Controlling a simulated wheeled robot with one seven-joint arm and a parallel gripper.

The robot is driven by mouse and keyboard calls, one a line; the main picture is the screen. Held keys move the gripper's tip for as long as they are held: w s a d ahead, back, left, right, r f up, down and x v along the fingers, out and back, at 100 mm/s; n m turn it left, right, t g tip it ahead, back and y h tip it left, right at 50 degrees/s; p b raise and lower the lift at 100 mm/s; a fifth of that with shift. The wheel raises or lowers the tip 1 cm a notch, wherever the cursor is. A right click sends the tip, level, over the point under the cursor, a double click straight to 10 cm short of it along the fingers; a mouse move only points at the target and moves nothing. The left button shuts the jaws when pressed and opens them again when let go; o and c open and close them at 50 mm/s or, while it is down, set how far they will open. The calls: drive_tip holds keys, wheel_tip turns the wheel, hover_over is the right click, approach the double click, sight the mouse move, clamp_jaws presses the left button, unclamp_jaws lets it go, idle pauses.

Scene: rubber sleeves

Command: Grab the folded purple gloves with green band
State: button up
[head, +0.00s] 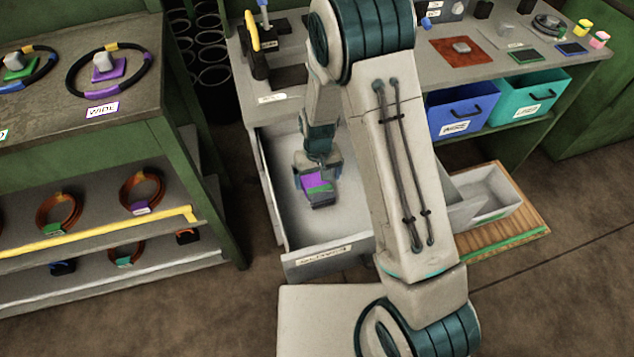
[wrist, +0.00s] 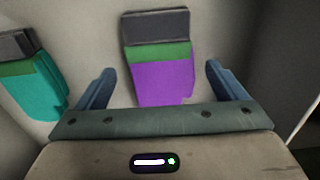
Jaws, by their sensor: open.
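The folded purple gloves (wrist: 163,82) lie in an open drawer, with a green band (wrist: 158,52) across them and a dark grey part beyond the band. They also show in the head view (head: 316,181), partly hidden by my gripper. My gripper (head: 318,184) is inside the drawer over the gloves. In the wrist view, the open fingers (wrist: 160,80) stand on the left and right of the purple part, with gaps on both sides. Whether the fingers reach down to the drawer floor I cannot tell.
Teal folded gloves (wrist: 38,85) with a green band lie left of my gripper in the wrist view. The drawer's front wall (head: 326,256) and left wall (head: 268,190) surround the space. My arm hides the drawer's right side. A blue bin (head: 462,108) stands at right.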

sight(316, 183)
drive_tip(key=shift+f, duration=1.3)
drive_tip(key=c, duration=1.1)
drive_tip(key=shift+r, duration=0.15)
